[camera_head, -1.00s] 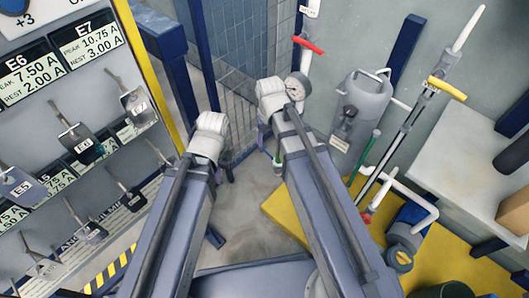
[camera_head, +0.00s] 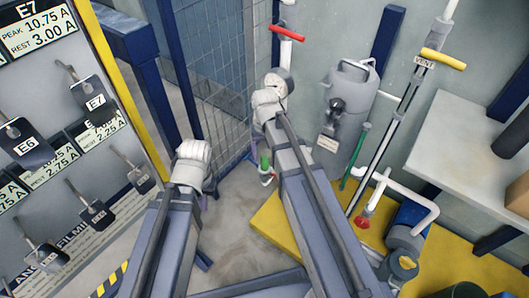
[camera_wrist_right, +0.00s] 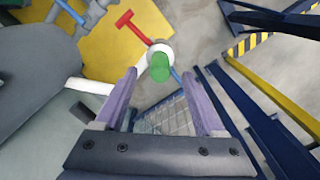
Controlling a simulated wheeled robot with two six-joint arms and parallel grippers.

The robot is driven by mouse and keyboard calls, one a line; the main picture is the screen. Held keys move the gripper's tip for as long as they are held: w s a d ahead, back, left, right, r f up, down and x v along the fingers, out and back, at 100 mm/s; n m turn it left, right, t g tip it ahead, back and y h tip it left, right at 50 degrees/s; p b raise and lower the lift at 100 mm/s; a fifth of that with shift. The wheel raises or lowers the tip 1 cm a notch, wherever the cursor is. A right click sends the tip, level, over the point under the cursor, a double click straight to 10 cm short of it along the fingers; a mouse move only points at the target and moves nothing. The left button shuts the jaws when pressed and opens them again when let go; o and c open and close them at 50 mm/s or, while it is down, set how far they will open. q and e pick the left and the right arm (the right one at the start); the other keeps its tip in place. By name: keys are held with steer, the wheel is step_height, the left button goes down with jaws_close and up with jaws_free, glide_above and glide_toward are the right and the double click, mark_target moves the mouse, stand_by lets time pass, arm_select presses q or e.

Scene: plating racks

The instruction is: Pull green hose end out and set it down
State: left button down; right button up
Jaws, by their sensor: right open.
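A green hose end (camera_head: 264,161) shows beside my right forearm in the head view, with white and red parts just below it. In the right wrist view, the green end (camera_wrist_right: 160,68) points toward the camera from a pale round collar. My right gripper (camera_wrist_right: 160,77) is open, its purple fingers on either side of the green end in the picture; I see no contact, and depth is unclear. In the head view, my right gripper is mostly hidden behind its wrist. My left gripper (camera_head: 207,196) is low to the left, its fingers mostly hidden by its wrist.
A red T-handle (camera_wrist_right: 130,22) is close to the collar. A grey tank (camera_head: 345,105), a green rod (camera_head: 356,155) and pipes stand to the right over a yellow platform (camera_head: 283,222). A mesh fence (camera_head: 218,85) is behind, and a panel of tags (camera_head: 60,150) is at left.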

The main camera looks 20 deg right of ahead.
mark_target(265, 157)
step_height(265, 157, down, 6)
steer(key=b, duration=0.5)
steer(key=shift+r, duration=0.1)
jaws_close()
stand_by(0.4)
stand_by(0.5)
steer(key=shift+r, duration=0.1)
steer(key=shift+r+n+p, duration=0.25)
steer(key=shift+n+p, duration=0.15)
steer(key=shift+n, duration=1.3)
